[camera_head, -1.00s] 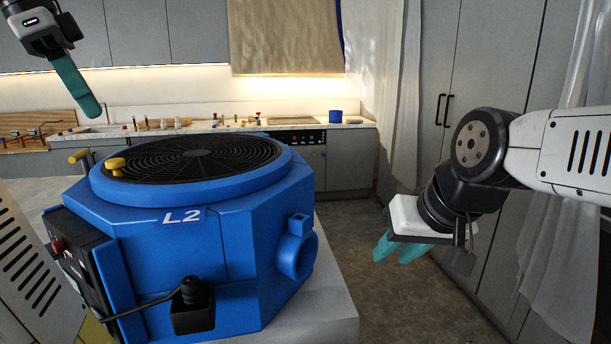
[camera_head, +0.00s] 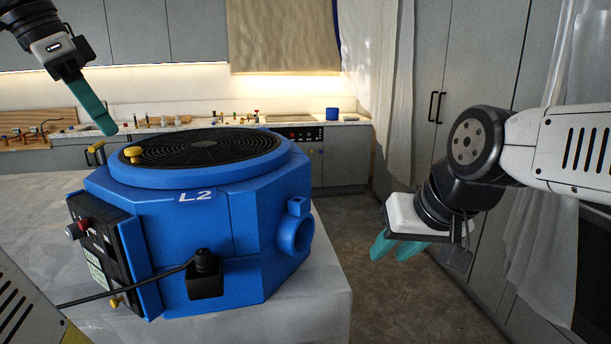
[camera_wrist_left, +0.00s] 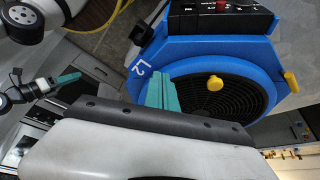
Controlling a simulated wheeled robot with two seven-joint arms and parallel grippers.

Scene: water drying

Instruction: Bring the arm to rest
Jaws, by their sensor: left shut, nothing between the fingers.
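My left gripper (camera_head: 109,131) is in the upper left of the head view, with its teal fingers pressed together and nothing between them. It points down beside the far left rim of the blue machine marked L2. Its shut fingers (camera_wrist_left: 163,93) also show in the left wrist view, in front of the machine's black grille. My right gripper (camera_head: 391,258) is at the right of the head view, over the floor beside the machine. Its two teal fingertips show apart, and nothing is seen between them.
The blue machine (camera_head: 246,225) stands on a pale table (camera_head: 330,290), with a yellow knob (camera_head: 133,154) on its top edge and a black cable at its front. A counter with small items runs along the back. Grey cupboards (camera_head: 455,60) and a white curtain are at the right.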

